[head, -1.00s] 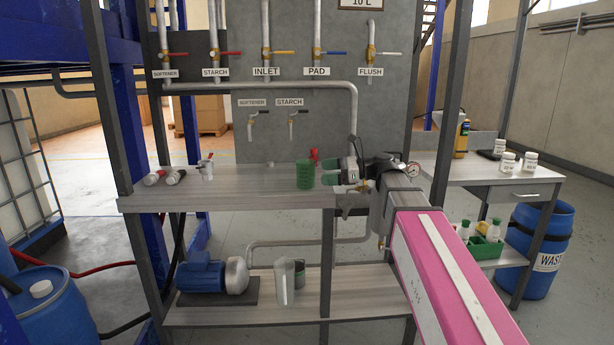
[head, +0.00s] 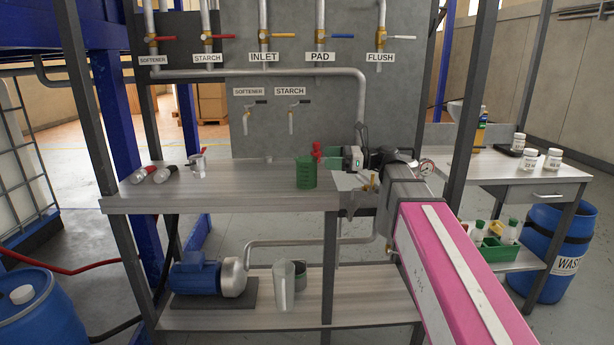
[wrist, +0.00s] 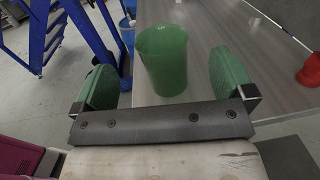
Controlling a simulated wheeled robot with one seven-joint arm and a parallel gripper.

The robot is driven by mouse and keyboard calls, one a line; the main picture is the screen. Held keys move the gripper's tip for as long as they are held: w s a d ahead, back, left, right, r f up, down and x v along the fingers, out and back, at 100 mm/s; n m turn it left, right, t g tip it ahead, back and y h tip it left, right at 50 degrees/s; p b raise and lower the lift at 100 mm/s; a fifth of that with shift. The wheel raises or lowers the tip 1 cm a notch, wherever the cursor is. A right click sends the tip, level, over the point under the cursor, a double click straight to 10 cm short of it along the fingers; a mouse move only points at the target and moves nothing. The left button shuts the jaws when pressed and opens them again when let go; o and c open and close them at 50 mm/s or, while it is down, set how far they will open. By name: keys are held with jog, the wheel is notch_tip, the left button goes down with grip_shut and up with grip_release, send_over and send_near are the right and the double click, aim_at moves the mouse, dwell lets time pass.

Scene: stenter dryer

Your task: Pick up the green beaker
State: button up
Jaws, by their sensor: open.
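The green beaker (head: 306,173) stands upright on the metal bench top (head: 230,200), near its right end. In the wrist view the green beaker (wrist: 163,60) is between and a little beyond the two green finger pads of my gripper (wrist: 165,85). The gripper is open, with a gap between each pad and the beaker. In the head view my gripper (head: 338,158) is just right of the beaker, partly hidden by my own arm.
A red object (head: 316,151) stands just behind the beaker; it also shows in the wrist view (wrist: 309,71). Dark-and-red cylinders (head: 155,173) and a small clear vessel (head: 198,165) are on the bench's left. Pipes with labelled valves (head: 262,40) rise behind. The bench middle is clear.

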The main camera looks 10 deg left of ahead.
aim_at(308, 167)
notch_tip(308, 167, down, 3)
jog(key=shift+r, duration=0.15)
jog(key=shift+s+a+f, duration=0.1)
jog(key=shift+a+f, duration=0.2)
jog(key=shift+a, duration=0.45)
jog(key=shift+s+a, duration=0.2)
jog(key=shift+a, duration=1.3)
jog(key=shift+s+a, duration=0.2)
jog(key=shift+a, duration=1.25)
jog(key=c, duration=1)
